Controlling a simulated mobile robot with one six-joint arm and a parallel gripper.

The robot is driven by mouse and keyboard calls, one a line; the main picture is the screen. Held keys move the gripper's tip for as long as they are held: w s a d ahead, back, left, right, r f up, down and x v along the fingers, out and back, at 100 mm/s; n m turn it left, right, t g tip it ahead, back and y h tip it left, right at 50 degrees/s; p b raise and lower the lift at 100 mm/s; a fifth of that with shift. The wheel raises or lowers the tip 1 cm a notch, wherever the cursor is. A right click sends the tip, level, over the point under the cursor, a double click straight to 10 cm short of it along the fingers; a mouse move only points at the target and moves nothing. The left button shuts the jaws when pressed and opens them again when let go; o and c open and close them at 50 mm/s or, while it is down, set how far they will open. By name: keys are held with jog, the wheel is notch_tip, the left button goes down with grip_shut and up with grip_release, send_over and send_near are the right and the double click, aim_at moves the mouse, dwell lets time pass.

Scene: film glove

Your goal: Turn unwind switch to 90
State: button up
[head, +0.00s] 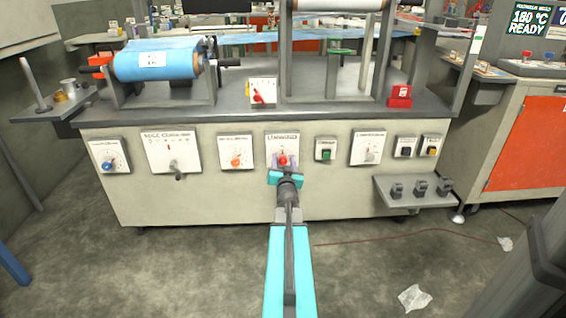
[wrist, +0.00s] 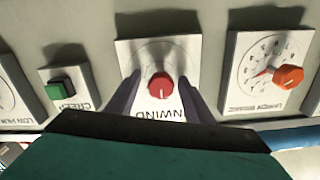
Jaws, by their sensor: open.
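The unwind switch is a red round knob (wrist: 161,86) on a white plate (wrist: 182,50) whose lettering reads "NWIND" upside down in the wrist view. In the head view the red knob (head: 283,159) sits on the front panel, just beyond my gripper. My gripper (wrist: 160,92) is open, with one dark finger on each side of the red knob and a gap on both sides. In the head view my gripper (head: 283,163) reaches up to the plate and covers its lower part. The knob's pointer is too small to read.
In the wrist view, an orange dial (wrist: 288,76) is to the right and a green button (wrist: 60,90) to the left. On the bench top are a red-switch box (head: 262,92) and a blue film roll (head: 155,60). A small shelf (head: 412,205) juts out at lower right.

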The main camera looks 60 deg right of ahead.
jog(key=c, duration=1)
jog(key=shift+c, duration=0.2)
jog(key=shift+r+m+p, duration=0.15)
jog(key=shift+m+p, duration=0.35)
jog(key=shift+p, duration=0.3)
jog(key=m+p, duration=0.3)
jog(key=shift+d+p, duration=0.1)
jog(key=shift+p, duration=0.3)
jog(key=m+p, duration=0.3)
jog(key=m, duration=0.1)
jog(key=shift+s+m, duration=0.1)
jog(key=shift+m, duration=0.2)
jog(key=m+p, duration=0.3)
jog(key=m, duration=0.2)
jog(key=shift+f+m+p, duration=0.2)
jog(key=shift+m+p, duration=0.4)
jog(key=shift+m, duration=1.7)
